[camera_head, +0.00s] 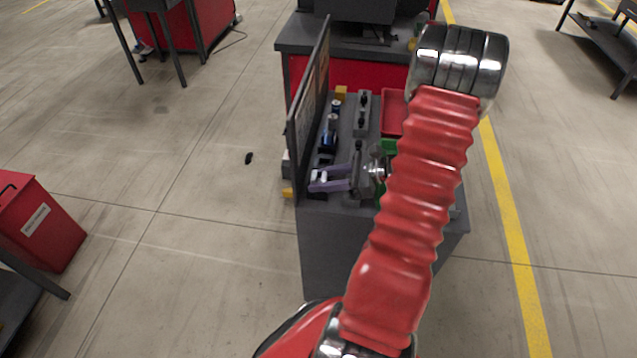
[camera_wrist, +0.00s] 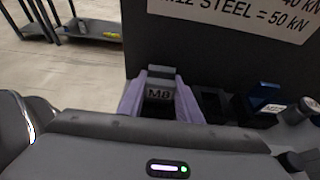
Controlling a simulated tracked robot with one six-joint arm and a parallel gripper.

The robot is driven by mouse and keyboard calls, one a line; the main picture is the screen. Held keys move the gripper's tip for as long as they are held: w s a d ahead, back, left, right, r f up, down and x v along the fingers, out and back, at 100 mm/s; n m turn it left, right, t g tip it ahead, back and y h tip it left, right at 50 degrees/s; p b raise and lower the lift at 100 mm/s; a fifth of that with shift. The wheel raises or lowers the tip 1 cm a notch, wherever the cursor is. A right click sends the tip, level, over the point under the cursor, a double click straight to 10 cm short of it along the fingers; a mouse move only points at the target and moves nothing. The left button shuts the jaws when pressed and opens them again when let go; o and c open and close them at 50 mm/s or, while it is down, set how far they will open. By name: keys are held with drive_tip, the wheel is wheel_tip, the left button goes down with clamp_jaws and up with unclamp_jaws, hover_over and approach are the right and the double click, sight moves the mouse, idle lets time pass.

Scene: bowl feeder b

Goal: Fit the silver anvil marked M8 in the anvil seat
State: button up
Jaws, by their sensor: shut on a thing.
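I cannot make out the anvil seat for sure in either view.
The upright panel (camera_head: 311,100) walls the bench's left side. A blue block (camera_wrist: 264,97) and a round silver-topped part (camera_wrist: 307,105) stand right of my gripper. Further back are a grey fixture (camera_head: 361,112) with black knobs and a red tray (camera_head: 393,113).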

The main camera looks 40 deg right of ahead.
clamp_jaws()
drive_tip(key=shift+r, duration=0.15)
wheel_tip(320, 180, up, 28)
idle(0.6)
drive_tip(key=shift+s, duration=0.15)
idle(0.4)
